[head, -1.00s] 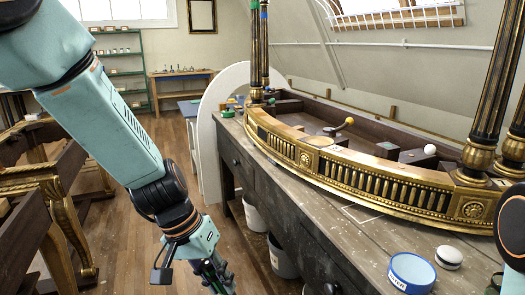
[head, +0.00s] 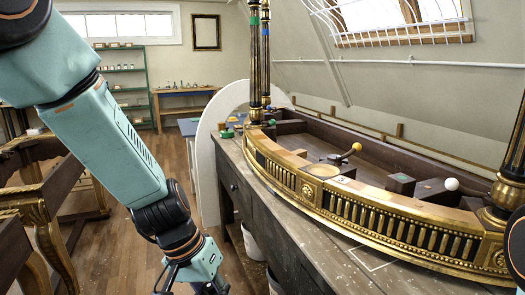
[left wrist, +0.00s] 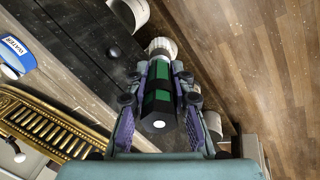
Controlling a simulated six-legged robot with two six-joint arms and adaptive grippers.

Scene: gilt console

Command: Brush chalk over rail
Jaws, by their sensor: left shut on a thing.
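A black brush with green bands (left wrist: 160,85) and a pale round tip (left wrist: 162,46) is held in my left gripper (left wrist: 157,103) in the left wrist view. The fingers are shut on its handle from both sides. In the head view that gripper is mostly cut off at the bottom edge, left of the bench. The gilt rail (head: 375,212) curves along the front of the console on the bench. It also shows at the left of the wrist view (left wrist: 45,125), well apart from the brush. My right gripper is not in view.
The grey wooden bench (head: 285,225) carries the console with its dark and gilt posts (head: 254,65). A blue-rimmed tub marked WATER (left wrist: 14,55) stands on the bench. Pale buckets (left wrist: 130,14) sit under it. Gilt furniture (head: 45,225) stands at left. Wooden floor between is clear.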

